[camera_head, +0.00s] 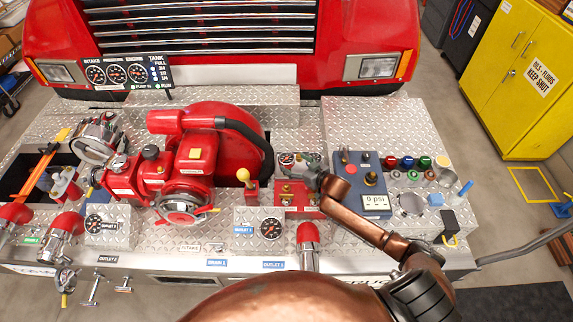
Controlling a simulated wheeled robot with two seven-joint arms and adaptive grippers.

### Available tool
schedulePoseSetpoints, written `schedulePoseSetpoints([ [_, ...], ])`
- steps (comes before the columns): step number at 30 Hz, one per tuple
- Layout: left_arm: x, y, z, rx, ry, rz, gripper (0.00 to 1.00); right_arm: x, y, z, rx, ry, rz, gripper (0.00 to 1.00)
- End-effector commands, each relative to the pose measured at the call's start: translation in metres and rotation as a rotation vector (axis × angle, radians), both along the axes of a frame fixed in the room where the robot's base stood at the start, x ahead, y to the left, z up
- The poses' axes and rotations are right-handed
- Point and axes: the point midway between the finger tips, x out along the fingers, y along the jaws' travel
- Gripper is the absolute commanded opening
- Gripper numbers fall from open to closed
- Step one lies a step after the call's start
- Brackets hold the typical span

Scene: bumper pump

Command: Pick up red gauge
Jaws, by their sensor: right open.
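A small gauge with a dark face and red around it (286,158) sits on the right part of the diamond-plate bumper, above a red block with brass fittings (297,200). My right gripper (304,170) is over this spot, its grey-green fingers open beside and partly in front of the gauge. I cannot tell whether the fingers touch it. The gripper and wrist hide part of the gauge and the red block. My left gripper is not in view.
A blue-grey box with a display (376,204) stands right of my wrist, close to the arm. A yellow-knobbed lever (243,175) and the large red pump (190,165) are to the left. Colored caps (407,162) sit farther right. Bare plate (365,115) lies behind.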

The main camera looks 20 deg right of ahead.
Motion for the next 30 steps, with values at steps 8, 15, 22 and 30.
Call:
schedulePoseSetpoints([
  [8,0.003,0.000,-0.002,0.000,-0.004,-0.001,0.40,0.034,0.007,-0.015,0.000,0.000,-0.002,0.73],
  [15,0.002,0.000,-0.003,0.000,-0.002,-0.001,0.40,0.052,0.011,-0.024,0.000,0.001,-0.002,0.73],
  [22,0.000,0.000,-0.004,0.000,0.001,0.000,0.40,0.052,0.011,-0.024,0.000,0.001,-0.002,0.71],
  [30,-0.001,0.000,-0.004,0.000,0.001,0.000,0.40,0.052,0.011,-0.024,0.000,0.001,-0.003,0.53],
])
